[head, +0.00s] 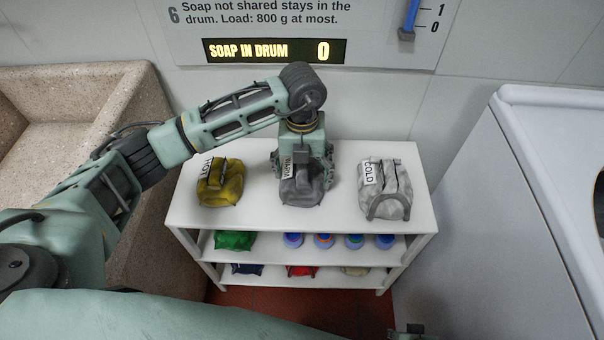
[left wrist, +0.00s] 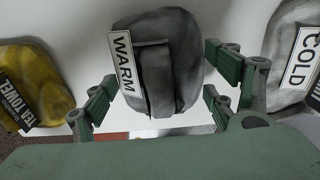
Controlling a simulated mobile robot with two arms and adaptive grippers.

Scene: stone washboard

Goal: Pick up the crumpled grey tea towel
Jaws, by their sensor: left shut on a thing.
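The crumpled grey tea towel (head: 301,190) is a dark grey bundle with a white WARM tag, in the middle of the white shelf top. It also fills the middle of the left wrist view (left wrist: 172,70). My left gripper (head: 301,172) reaches down onto it from above. A small dark green part at the head view's bottom edge may be my right gripper (head: 408,331).
A yellow bundle (head: 221,187) lies left of the towel, a pale grey COLD bundle (head: 391,188) right. The white shelf unit (head: 240,216) holds more bundles and several round blue items below. A stone basin (head: 85,85) stands left, a white machine (head: 490,200) right.

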